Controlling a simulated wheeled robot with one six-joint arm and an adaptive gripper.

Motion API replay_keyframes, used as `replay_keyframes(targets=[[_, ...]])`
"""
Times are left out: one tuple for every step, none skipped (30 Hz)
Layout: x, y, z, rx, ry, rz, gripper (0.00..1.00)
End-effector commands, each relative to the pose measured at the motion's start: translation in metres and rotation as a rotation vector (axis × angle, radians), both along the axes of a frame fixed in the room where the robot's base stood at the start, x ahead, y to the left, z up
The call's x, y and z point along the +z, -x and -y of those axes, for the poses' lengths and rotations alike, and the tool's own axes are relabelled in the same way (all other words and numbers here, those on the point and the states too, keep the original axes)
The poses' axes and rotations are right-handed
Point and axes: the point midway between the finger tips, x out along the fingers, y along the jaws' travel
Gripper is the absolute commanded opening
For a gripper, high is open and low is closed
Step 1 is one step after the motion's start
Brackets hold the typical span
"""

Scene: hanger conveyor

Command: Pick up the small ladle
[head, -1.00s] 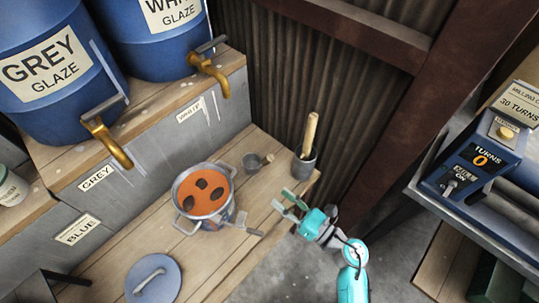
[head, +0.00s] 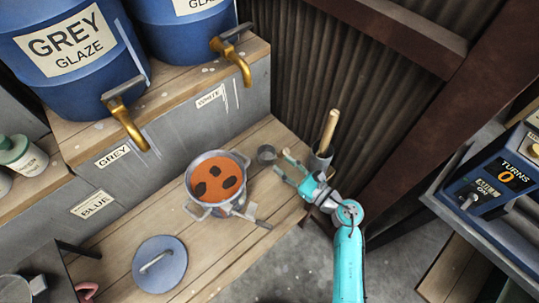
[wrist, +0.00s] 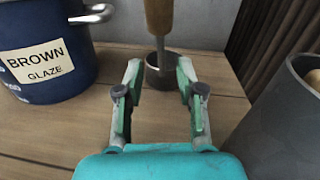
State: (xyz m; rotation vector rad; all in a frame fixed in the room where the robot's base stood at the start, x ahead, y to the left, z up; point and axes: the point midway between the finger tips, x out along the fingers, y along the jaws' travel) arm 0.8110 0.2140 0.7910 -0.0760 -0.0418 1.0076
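The small ladle (head: 266,153) is a little grey metal cup on the wooden bench, right of the glaze pot in the head view. In the wrist view the small ladle (wrist: 162,68) stands straight ahead, its wooden handle rising out of the top of the picture. My gripper (head: 282,162) is open and empty, low over the bench, its fingertips pointing at the ladle. In the wrist view the fingers of my gripper (wrist: 159,85) frame the cup on both sides. I cannot tell whether either finger touches it.
The blue brown-glaze pot (head: 219,180) stands left of my gripper. A grey container (wrist: 287,105) holding a wooden-handled tool stands close on the right. A corrugated wall (head: 300,80) rises behind. A blue lid (head: 160,264) lies at the front left of the bench.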

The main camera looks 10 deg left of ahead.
Motion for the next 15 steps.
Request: replay_keyframes(targets=[[0.001, -0.004, -0.006, 0.003, 0.0, 0.001, 0.38], [0.001, -0.006, -0.009, 0.003, 0.0, 0.001, 0.38], [0.001, -0.009, -0.014, 0.004, -0.001, 0.0, 0.38], [0.002, -0.012, -0.017, 0.003, 0.0, 0.001, 0.38], [0.002, -0.015, -0.021, 0.004, -0.001, 0.002, 0.38], [0.002, -0.018, -0.026, 0.004, 0.0, 0.001, 0.38], [0.002, -0.02, -0.029, 0.003, -0.001, 0.0, 0.38], [0.001, -0.021, -0.032, 0.003, -0.001, 0.0, 0.38], [0.002, -0.023, -0.034, 0.002, -0.001, 0.0, 0.38], [0.002, -0.024, -0.035, 0.002, -0.001, 0.0, 0.38], [0.002, -0.024, -0.036, 0.001, -0.001, 0.0, 0.38], [0.002, -0.025, -0.036, 0.001, -0.001, 0.0, 0.38], [0.002, -0.025, -0.036, 0.001, -0.001, 0.0, 0.38], [0.002, -0.025, -0.035, 0.0, 0.0, 0.0, 0.38], [0.002, -0.025, -0.035, 0.0, 0.0, 0.0, 0.38]])
